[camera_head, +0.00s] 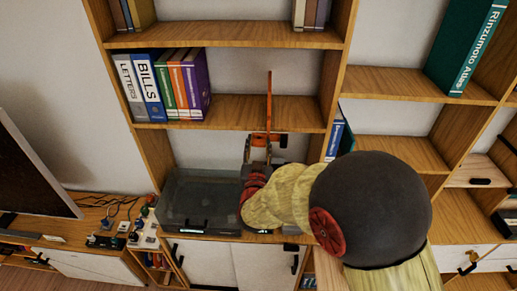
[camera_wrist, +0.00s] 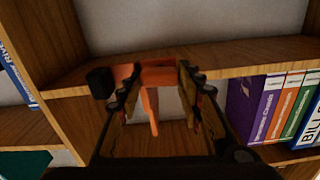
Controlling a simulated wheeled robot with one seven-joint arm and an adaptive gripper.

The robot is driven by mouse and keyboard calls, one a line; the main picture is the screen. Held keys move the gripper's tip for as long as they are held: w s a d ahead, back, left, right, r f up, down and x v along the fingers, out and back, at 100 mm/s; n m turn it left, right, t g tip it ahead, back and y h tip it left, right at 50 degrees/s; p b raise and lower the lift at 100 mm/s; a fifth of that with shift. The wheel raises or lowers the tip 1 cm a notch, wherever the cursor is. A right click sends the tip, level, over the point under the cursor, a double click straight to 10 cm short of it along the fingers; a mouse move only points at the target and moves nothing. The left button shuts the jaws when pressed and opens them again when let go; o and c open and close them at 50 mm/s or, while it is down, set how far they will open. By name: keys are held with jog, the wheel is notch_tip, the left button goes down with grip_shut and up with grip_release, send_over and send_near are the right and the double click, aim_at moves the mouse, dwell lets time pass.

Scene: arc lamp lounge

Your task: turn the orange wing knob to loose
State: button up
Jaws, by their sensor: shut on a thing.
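The orange wing knob (camera_head: 268,102) shows in the head view as a thin upright bar in front of the middle bookcase bay, with a wider orange part low down by the fingers. In the wrist view the orange knob (camera_wrist: 151,103) lies between the two dark fingers. My gripper (camera_head: 262,148) reaches in from the lower right and is shut on the knob. The gripper (camera_wrist: 157,76) also shows in the wrist view, a finger on each side of the orange part. The fingers and my arm hide the knob's mount and any loose marking.
A black block (camera_wrist: 101,83) sits beside the orange part. Shelf boards (camera_head: 285,110) run close above my gripper. Books (camera_head: 168,85) stand to the left. A dark clear-sided box (camera_head: 200,200) is left of my wrist. A monitor (camera_head: 30,175) stands far left.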

jog(key=m+b, duration=0.2)
jog(key=b, duration=0.1)
jog(key=m+b, duration=0.2)
jog(key=b, duration=0.2)
jog(key=shift+d+f, duration=0.1)
jog(key=shift+f, duration=0.25)
jog(key=m+b, duration=0.4)
jog(key=b, duration=0.3)
jog(key=shift+m, duration=0.3)
jog(key=m+b, duration=0.5)
jog(key=b, duration=0.2)
jog(key=shift+d+f, duration=0.1)
jog(key=m+b, duration=0.3)
jog(key=shift+b, duration=0.4)
jog(key=shift+m, duration=0.3)
jog(key=o, duration=1)
jog(key=shift+o, duration=0.8)
jog(key=shift+s+r, duration=0.15)
jog(key=shift+r, duration=0.05)
